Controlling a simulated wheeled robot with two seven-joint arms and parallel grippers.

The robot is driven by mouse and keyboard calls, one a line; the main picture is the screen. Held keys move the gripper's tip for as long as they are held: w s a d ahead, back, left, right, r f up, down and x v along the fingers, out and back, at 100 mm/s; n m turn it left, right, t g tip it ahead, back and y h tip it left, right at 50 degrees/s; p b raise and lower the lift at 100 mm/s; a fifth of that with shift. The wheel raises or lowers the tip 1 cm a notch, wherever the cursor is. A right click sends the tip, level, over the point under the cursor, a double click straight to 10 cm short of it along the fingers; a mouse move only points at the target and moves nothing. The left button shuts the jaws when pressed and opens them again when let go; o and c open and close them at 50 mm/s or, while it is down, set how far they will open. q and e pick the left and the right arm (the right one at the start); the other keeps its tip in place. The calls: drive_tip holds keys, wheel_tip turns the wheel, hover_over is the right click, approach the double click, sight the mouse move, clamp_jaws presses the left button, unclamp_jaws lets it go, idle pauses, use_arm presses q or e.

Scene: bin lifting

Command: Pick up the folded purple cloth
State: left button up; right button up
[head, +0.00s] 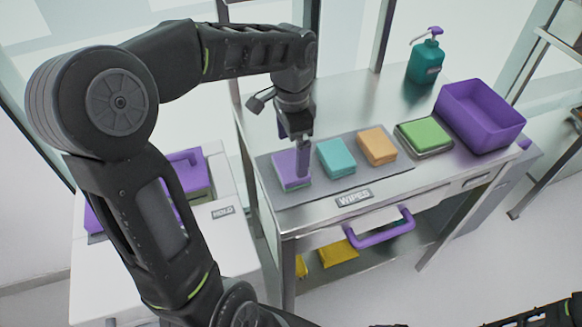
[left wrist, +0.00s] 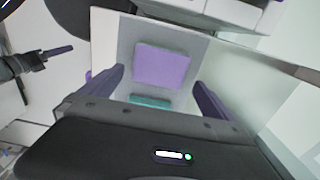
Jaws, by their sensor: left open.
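The folded purple cloth (head: 290,169) lies at the left end of a grey mat on the metal table. My left gripper (head: 293,158) is over it, pointing down, with one finger in front of part of the cloth. In the left wrist view the purple cloth (left wrist: 162,66) shows beyond and between the two spread fingers of the left gripper (left wrist: 157,98). The left gripper is open; whether its fingers touch the cloth I cannot tell. What looks like my right gripper (left wrist: 52,53) shows at the left of the left wrist view, its opening unclear.
A teal cloth (head: 336,158) and an orange cloth (head: 377,146) lie beside it on the grey mat (head: 335,186). Further right are a green cloth (head: 424,133) and a purple bin (head: 495,128). A teal pump bottle (head: 425,62) stands behind. A purple drawer handle (head: 382,234) sticks out in front.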

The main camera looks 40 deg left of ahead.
sight(291, 165)
use_arm(q)
drive_tip(key=shift+f, duration=0.1)
wheel_tip(291, 165, down, 5)
drive_tip(key=shift+s+f+p, duration=0.1)
drive_tip(key=shift+s+p, duration=0.05)
drive_tip(key=shift+p, duration=0.35)
drive_tip(key=shift+c, duration=0.2)
drive_tip(key=c, duration=1)
